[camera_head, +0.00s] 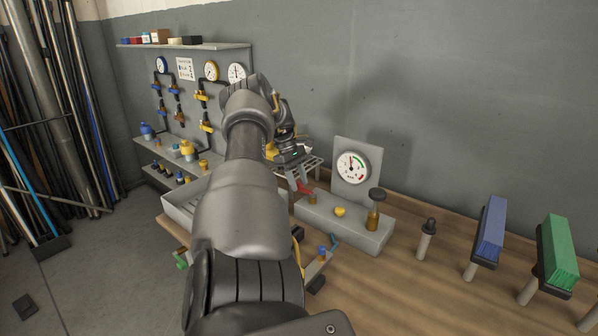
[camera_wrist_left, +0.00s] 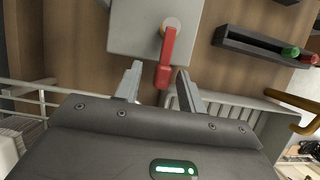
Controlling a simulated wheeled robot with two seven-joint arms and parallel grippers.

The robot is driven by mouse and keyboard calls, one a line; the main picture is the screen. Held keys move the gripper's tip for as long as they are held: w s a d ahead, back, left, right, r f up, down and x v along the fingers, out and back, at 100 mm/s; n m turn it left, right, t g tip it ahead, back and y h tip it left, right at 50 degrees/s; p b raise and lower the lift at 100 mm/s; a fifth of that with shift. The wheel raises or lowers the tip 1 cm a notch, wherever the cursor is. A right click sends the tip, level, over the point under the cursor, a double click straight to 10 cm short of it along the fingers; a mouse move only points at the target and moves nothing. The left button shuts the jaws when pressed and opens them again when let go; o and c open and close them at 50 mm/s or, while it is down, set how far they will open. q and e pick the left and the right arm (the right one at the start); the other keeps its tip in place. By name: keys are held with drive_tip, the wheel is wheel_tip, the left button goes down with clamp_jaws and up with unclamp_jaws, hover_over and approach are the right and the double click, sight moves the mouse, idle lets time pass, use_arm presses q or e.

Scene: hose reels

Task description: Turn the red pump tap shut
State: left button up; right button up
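The red pump tap (camera_head: 306,188) sits on the left end of a grey block (camera_head: 343,222) on the bench, below a round gauge. In the left wrist view its red lever (camera_wrist_left: 167,58) hangs from a round pivot, with its end between my finger tips. My left gripper (camera_head: 298,180) reaches in from the left, just above and beside the tap. In the wrist view my left gripper (camera_wrist_left: 160,80) is open, its two fingers on either side of the lever with gaps showing. The arm hides part of the scene. My right gripper is not in view.
A gauge (camera_head: 352,167) stands behind the block, and a brown post with a dark knob (camera_head: 377,195) is at its right end. A blue brush (camera_head: 489,230) and a green brush (camera_head: 558,250) stand on the right. Wire racks (camera_wrist_left: 235,105) lie around the gripper.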

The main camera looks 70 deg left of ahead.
use_arm(q)
drive_tip(key=shift+s+r, duration=0.1)
drive_tip(key=shift+r, duration=0.05)
drive_tip(key=b+v, duration=0.1)
drive_tip(key=v, duration=0.9)
drive_tip(key=shift+r+b, duration=0.25)
drive_tip(key=shift+b, duration=0.1)
